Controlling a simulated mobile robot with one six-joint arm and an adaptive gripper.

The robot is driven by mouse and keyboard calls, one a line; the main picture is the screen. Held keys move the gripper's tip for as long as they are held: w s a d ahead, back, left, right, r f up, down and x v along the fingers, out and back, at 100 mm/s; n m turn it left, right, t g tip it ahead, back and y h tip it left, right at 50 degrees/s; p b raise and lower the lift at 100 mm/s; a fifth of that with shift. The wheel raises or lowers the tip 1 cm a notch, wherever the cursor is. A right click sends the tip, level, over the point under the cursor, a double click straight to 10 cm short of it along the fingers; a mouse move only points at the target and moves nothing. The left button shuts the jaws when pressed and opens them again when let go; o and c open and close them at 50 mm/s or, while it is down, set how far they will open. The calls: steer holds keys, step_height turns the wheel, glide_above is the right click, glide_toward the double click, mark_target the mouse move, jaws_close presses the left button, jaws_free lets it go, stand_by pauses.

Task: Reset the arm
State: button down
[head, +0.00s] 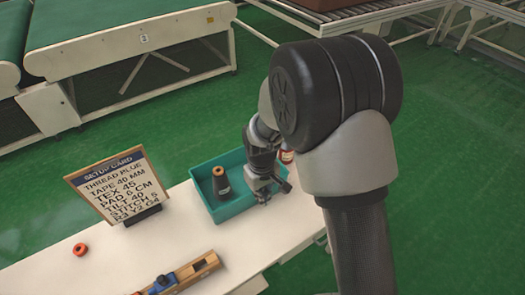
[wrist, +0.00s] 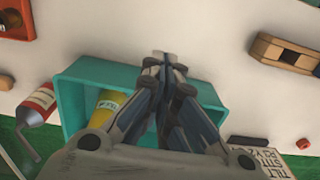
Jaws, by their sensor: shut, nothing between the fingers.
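My arm reaches over the white table (head: 185,237), and my gripper (head: 272,193) hangs at the right side of a teal tray (head: 236,208). In the wrist view my gripper (wrist: 167,58) has its fingers together with nothing between them, in front of part of the tray (wrist: 72,92). A dark cone spool (head: 220,182) stands upright in the tray. In the wrist view a yellow cone with a label (wrist: 108,104) shows inside the tray, partly hidden by the gripper.
A setup card (head: 117,188) stands on the table's left. A small orange-red ring (head: 80,249) and a wooden tool with a blue part (head: 163,281) lie nearer. A red-labelled bottle (wrist: 38,101) is beside the tray. Conveyors (head: 130,40) stand behind, across green floor.

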steer(key=shift+s+d+r, duration=0.1)
steer(key=shift+r, duration=0.05)
steer(key=s+d+r+m+t, duration=0.1)
steer(key=s+d+r, duration=0.25)
steer(key=r, duration=0.55)
steer(key=s+d+r+m+t, duration=0.15)
steer(key=d+r, duration=0.25)
steer(key=r, duration=0.4)
steer(key=s+d+r+m+t, duration=0.1)
steer(key=s+d+r+m, duration=0.1)
steer(key=s, duration=0.6)
steer(key=s+d+r+m+t, duration=0.1)
steer(key=s+d+r+m, duration=0.1)
steer(key=s+d+r, duration=0.3)
steer(key=s+r, duration=0.2)
steer(key=shift+s, duration=0.4)
steer(key=shift+d, duration=0.1)
